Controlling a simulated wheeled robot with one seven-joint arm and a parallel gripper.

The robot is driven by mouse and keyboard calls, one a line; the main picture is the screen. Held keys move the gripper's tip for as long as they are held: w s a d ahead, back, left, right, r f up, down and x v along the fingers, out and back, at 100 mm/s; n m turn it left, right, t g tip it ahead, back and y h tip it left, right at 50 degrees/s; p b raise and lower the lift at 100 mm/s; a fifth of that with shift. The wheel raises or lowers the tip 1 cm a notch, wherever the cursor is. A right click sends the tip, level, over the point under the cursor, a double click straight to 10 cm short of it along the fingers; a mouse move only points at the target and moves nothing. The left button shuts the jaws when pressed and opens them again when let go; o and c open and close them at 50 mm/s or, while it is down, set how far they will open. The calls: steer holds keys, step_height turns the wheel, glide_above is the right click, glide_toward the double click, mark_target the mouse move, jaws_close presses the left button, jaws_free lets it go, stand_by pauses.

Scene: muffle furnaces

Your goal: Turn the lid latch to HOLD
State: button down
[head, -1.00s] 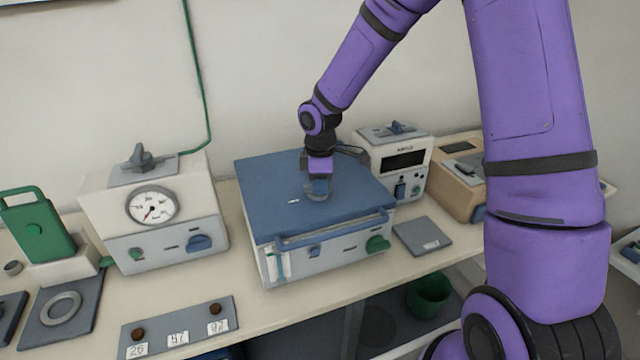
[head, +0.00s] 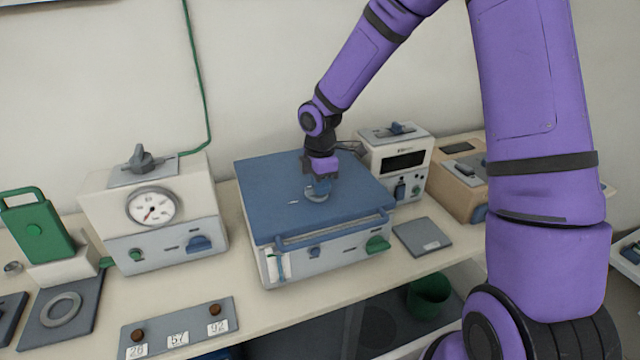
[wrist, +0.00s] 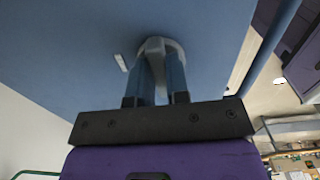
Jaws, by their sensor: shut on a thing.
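The blue-lidded furnace (head: 262,180) stands in the middle of the bench. The lid latch (head: 316,196) is a small grey knob on a round base on top of the lid. My gripper (head: 320,184) points down onto it from above. In the wrist view my gripper (wrist: 162,75) has its two blue fingers shut on the grey latch (wrist: 155,45). A small white mark (wrist: 121,63) lies on the lid beside the latch. Its lettering is too small to read. The fingers hide part of the latch.
A white unit with a round gauge (head: 152,207) stands to the left. A unit with a dark display (head: 404,160) stands behind right. A grey plate (head: 422,237) lies right of the furnace. A label strip (head: 178,325) lies in front. The furnace has a front handle bar (head: 335,230).

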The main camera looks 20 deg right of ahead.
steer(key=c, duration=1.1)
jaws_free()
step_height(320, 180, up, 11)
steer(key=shift+f, duration=0.1)
